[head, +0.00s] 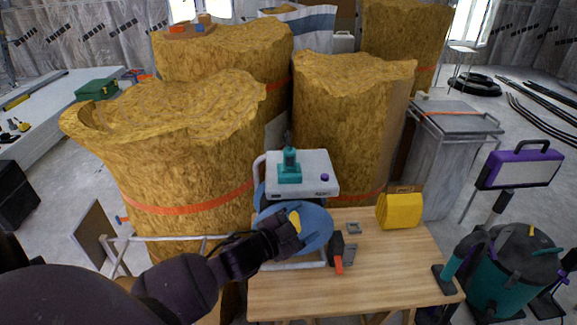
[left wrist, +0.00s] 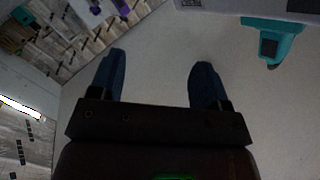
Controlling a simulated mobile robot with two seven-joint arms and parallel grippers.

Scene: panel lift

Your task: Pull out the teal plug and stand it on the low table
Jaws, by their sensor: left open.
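The teal plug (head: 289,165) stands upright on top of a white box (head: 318,168) with a purple knob, behind the low table. The low table (head: 400,270) has a light wooden top. My left gripper (head: 292,226) is in front of and below the box, over a round blue object (head: 318,228), apart from the plug. In the left wrist view its two fingers (left wrist: 157,75) are spread with nothing between them. A teal piece (left wrist: 268,38) shows at the upper right there; I cannot tell whether it is the plug. My right gripper is not in view.
On the table are a yellow block (head: 400,209), a small grey piece (head: 354,228) and a dark tool with an orange handle (head: 338,252). The table's front and right are bare. Large rough yellow-brown bales (head: 165,150) stand behind. A teal and black drum (head: 512,268) stands right.

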